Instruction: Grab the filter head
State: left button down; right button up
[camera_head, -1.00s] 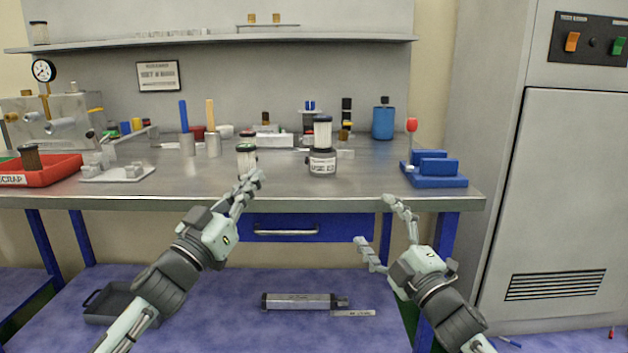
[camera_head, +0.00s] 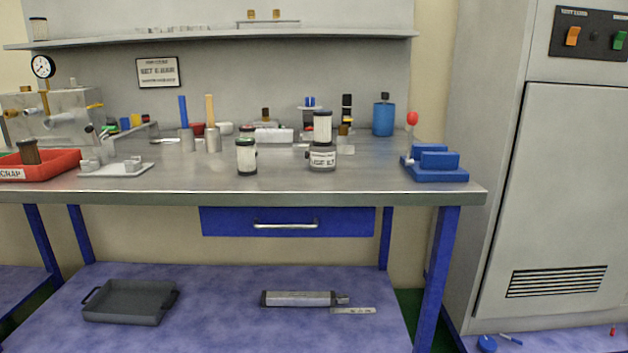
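I cannot tell for certain which part is the filter head. A white pleated filter cartridge (camera_head: 322,128) with a dark top stands upright at the middle of the bench. It sits on a grey labelled jar-like base (camera_head: 322,158). A second white cylinder (camera_head: 246,157) with a dark cap stands upright to its left, near the bench's front edge, apart from it. Neither of my grippers is in this view, and nothing shown touches these parts.
The steel workbench (camera_head: 290,182) is clear along its front middle. A red scrap bin (camera_head: 62,164) and a pale tray (camera_head: 117,172) stand at left. A blue block fixture (camera_head: 434,176) stands at right. Tools and a blue canister (camera_head: 383,120) line the back. A grey cabinet (camera_head: 575,180) borders the right.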

aim_at(321, 159)
jog(key=l+z, duration=0.2)
jog(key=l, duration=0.35)
jog(key=i+l+z, duration=0.15)
jog(key=l, duration=0.4)
jog(key=l+z, duration=0.2)
jog(key=l, duration=0.35)
jog(key=i, duration=0.05)
